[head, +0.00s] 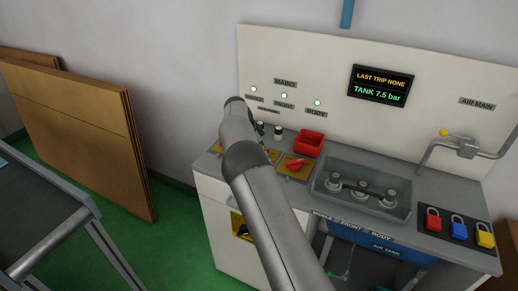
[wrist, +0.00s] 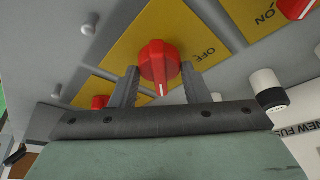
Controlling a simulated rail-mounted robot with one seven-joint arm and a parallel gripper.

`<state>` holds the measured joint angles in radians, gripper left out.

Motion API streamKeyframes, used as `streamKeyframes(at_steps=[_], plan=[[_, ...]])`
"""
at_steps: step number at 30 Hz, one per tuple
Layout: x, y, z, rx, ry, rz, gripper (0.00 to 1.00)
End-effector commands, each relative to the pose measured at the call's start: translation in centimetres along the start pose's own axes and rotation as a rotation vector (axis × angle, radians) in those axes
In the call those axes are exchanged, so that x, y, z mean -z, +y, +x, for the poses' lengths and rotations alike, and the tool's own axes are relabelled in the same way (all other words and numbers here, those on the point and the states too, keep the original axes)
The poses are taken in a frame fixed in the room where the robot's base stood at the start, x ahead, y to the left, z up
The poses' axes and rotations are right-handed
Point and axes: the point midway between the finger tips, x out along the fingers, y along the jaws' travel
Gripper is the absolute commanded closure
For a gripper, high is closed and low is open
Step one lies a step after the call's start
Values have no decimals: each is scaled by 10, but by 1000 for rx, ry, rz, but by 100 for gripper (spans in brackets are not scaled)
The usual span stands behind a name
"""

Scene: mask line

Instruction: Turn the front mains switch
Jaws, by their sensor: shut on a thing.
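The front mains switch is a red knob (wrist: 158,62) with a white pointer line on a yellow plate (wrist: 180,30), the middle one of three red knobs in the wrist view. My gripper (wrist: 159,78) is shut on it, a finger on each side. The pointer line faces the gripper's palm; OFF is printed right of the knob. In the head view my arm hides this knob and my gripper. The FRONT label (head: 284,104) is on the wall panel under a pale lit lamp (head: 284,95), below the MAINS sign (head: 285,83).
A neighbouring red knob (head: 295,164) is right of my arm. Another red knob (wrist: 98,102) shows at the left in the wrist view. A red bin (head: 309,143), a grey tray (head: 335,202) and padlocks (head: 458,228) are on the bench further right. A white-and-black cylinder (wrist: 268,92) stands near my gripper.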

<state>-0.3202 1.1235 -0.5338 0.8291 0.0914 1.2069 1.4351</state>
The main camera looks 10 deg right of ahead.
Motion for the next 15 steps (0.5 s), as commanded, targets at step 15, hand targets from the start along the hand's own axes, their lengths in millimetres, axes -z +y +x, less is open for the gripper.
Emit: streamKeyframes(at_steps=[15], plan=[[0,0,1,-19,-2,44,81]])
